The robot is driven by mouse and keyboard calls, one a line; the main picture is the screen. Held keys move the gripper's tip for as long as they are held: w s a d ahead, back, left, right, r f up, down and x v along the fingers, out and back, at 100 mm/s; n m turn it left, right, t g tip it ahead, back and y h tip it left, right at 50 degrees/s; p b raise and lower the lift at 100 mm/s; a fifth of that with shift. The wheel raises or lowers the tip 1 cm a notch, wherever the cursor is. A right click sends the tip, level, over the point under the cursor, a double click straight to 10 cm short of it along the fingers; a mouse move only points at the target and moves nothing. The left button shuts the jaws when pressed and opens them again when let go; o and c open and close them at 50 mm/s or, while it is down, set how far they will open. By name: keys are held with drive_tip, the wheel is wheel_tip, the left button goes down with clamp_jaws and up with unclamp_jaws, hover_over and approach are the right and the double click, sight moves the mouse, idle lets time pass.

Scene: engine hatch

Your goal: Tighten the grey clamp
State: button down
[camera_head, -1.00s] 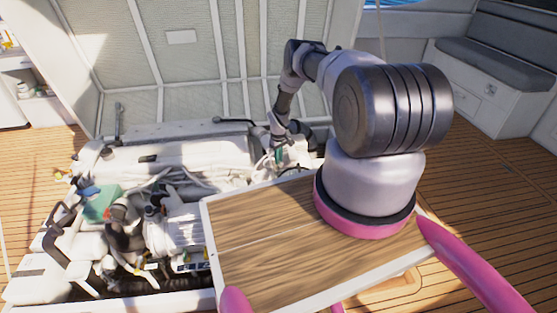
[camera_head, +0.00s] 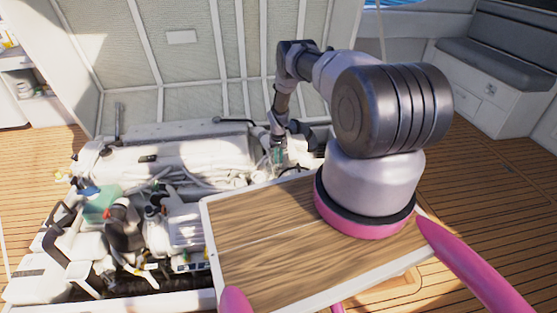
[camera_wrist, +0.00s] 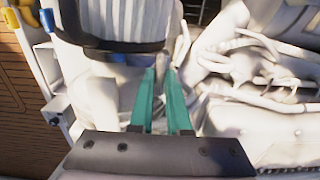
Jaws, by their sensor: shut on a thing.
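In the wrist view, a dark grey band (camera_wrist: 110,45), which looks like the grey clamp, wraps around a white ribbed hose (camera_wrist: 115,18). My gripper's teal fingers (camera_wrist: 164,72) reach up to the right end of this band. The fingertips nearly meet and are shut on a small grey part there, which looks like the clamp's tightening piece; the tips mostly hide it. In the head view, my gripper (camera_head: 278,155) is low at the right end of the engine, and the clamp cannot be made out.
The white engine (camera_head: 175,160) fills the open hatch, with loose hoses and fittings around it. In the wrist view, pale pipes (camera_wrist: 245,60) lie right of the fingers. A wood-topped panel (camera_head: 270,240) lies in front. The raised hatch lid (camera_head: 180,70) stands behind.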

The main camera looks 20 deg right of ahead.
idle(0.3)
drive_tip(key=c, duration=0.9)
unclamp_jaws()
wheel_tip(320, 180, up, 11)
drive_tip(key=shift+f, duration=0.1)
drive_tip(key=shift+s, duration=0.1)
